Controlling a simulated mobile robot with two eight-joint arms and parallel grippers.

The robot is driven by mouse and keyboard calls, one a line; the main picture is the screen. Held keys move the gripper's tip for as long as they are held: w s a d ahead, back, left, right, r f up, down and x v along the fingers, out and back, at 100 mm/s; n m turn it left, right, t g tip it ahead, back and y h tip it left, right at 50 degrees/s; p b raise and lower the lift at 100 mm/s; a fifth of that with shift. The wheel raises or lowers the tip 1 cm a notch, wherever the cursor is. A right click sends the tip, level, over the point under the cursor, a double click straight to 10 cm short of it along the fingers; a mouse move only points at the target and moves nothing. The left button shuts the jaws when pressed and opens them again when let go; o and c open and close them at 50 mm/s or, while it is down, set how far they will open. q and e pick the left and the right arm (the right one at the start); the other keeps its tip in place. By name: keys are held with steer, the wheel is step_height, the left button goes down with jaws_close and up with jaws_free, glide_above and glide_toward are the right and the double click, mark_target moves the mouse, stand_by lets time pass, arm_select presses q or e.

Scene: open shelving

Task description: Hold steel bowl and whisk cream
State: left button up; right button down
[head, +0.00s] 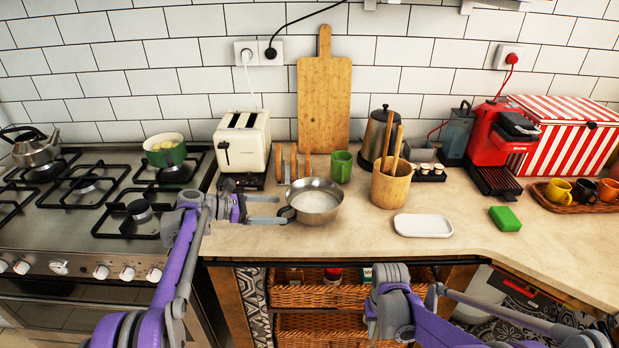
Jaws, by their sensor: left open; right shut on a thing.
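The steel bowl (316,208) stands upright on the counter in the middle of the head view. Its inside looks pale, and a dark loop handle (286,214) sticks out on its left. My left gripper (270,210) is open beside the bowl, its two fingers pointing right at the handle, one behind and one in front. I cannot tell if they touch it. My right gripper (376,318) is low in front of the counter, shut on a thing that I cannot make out. I cannot pick out a whisk with certainty.
A white tray (423,226), a green sponge (505,218) and a wooden utensil pot (391,185) stand right of the bowl. A green cup (341,166) and toaster (242,144) are behind. The gas stove (88,220) is left. The counter before the bowl is clear.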

mark_target(309, 208)
arm_select(q)
steer(key=x, duration=0.9)
steer(key=shift+w+d+f+b, duration=0.1)
steer(key=shift+d+f+b, duration=0.05)
steer(key=shift+d+b, duration=0.25)
arm_select(e)
steer(key=shift+f, duration=0.5)
arm_select(q)
steer(key=shift+c, duration=0.2)
jaws_close()
steer(key=c, duration=1.4)
jaws_free()
jaws_close()
